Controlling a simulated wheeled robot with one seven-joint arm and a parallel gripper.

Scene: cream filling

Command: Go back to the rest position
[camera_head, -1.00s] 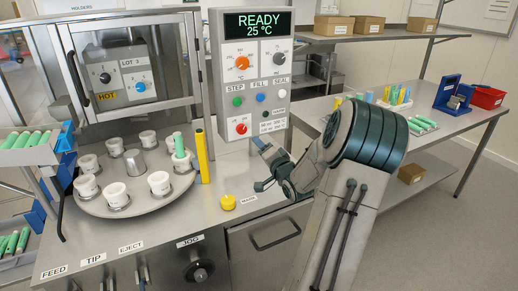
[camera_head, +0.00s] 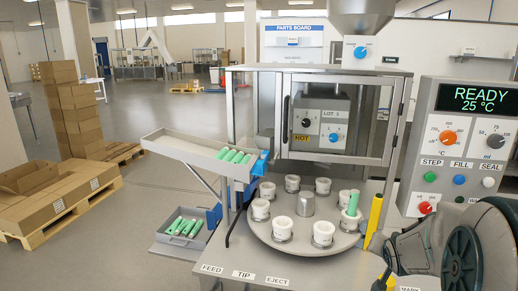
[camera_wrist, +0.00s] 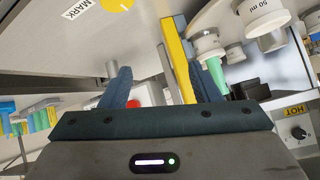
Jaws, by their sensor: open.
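My gripper (camera_wrist: 160,90) shows in the wrist view with its two dark blue fingers apart and nothing held between them. In the head view my arm fills the lower right corner, and I cannot make out the fingers there. The yellow post (camera_head: 374,220) stands at the right edge of the round turntable (camera_head: 262,236). A green tube (camera_head: 353,202) stands in one of the turntable's white cups.
The control panel (camera_head: 465,140) reads READY 25 °C, close to my arm. A glass-doored cabinet (camera_head: 335,115) stands behind the turntable. A tray (camera_head: 205,155) of green tubes juts out left. Cartons on a pallet (camera_head: 60,205) stand farther left; open floor lies beyond.

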